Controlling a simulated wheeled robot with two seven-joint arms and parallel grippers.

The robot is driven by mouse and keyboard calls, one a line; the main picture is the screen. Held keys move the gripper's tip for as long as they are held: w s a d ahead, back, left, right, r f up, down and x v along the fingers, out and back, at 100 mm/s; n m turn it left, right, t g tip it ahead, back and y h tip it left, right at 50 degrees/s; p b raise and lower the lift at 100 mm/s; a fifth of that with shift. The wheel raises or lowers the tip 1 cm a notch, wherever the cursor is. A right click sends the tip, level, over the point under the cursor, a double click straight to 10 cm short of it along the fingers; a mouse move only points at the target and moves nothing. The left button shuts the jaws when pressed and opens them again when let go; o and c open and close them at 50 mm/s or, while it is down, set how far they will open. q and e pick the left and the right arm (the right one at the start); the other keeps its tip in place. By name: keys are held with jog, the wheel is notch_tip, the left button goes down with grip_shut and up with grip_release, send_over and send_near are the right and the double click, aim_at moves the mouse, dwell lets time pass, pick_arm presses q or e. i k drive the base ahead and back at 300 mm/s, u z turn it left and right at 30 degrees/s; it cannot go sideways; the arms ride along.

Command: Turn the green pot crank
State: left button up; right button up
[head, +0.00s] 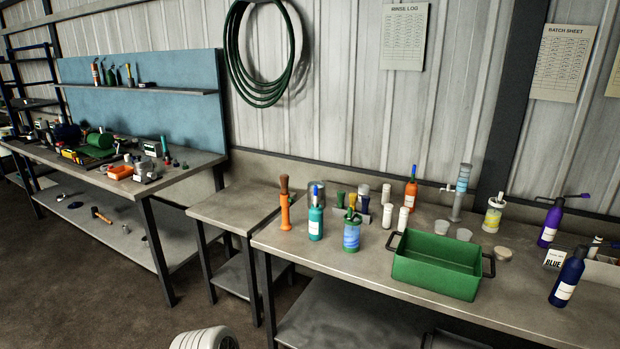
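No crank can be made out clearly. A dark green drum-like shape (98,142) lies among tools on the far left bench, too small to tell whether it is a pot with a crank. A green box-shaped tub (437,264) with dark side handles stands on the right bench. Neither gripper is in view. A white rounded part at the bottom edge, left of centre, may be part of my own arm.
The left bench (190,167) is cluttered. A small table (237,206) stands between it and the right bench (345,262), which carries several bottles, including a teal one (315,222) and a purple one (550,225). Open floor (95,290) lies at the lower left.

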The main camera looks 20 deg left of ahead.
aim_at(351, 213)
jog(key=u, duration=0.35)
jog(key=i, duration=1.05)
jog(key=z, duration=0.1)
